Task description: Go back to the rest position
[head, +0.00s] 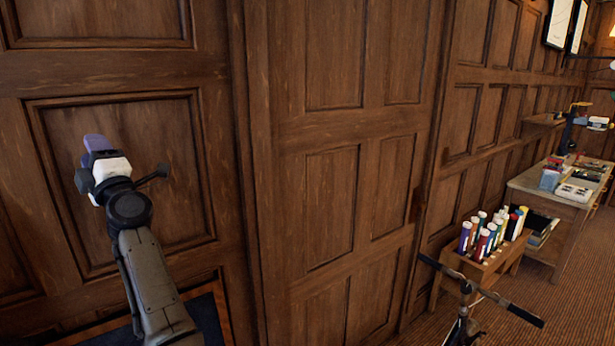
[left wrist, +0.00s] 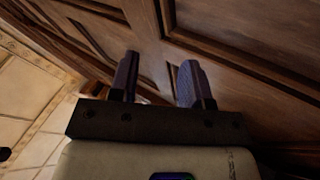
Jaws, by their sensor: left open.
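My left gripper (head: 100,147) is raised in front of the dark wood-panelled wall at the left of the head view. Its purple fingers point up and away from me. In the left wrist view the two fingers (left wrist: 157,80) stand apart with nothing between them, so it is open and empty. The panelling (left wrist: 235,35) lies beyond the fingertips there. My right gripper is not in either view.
A wooden rack (head: 480,268) with several coloured tubes stands at the right. Behind it is a desk (head: 540,184) with small items. A bicycle-like handlebar (head: 480,290) shows at the bottom right. Brown carpet (head: 560,310) is bare there.

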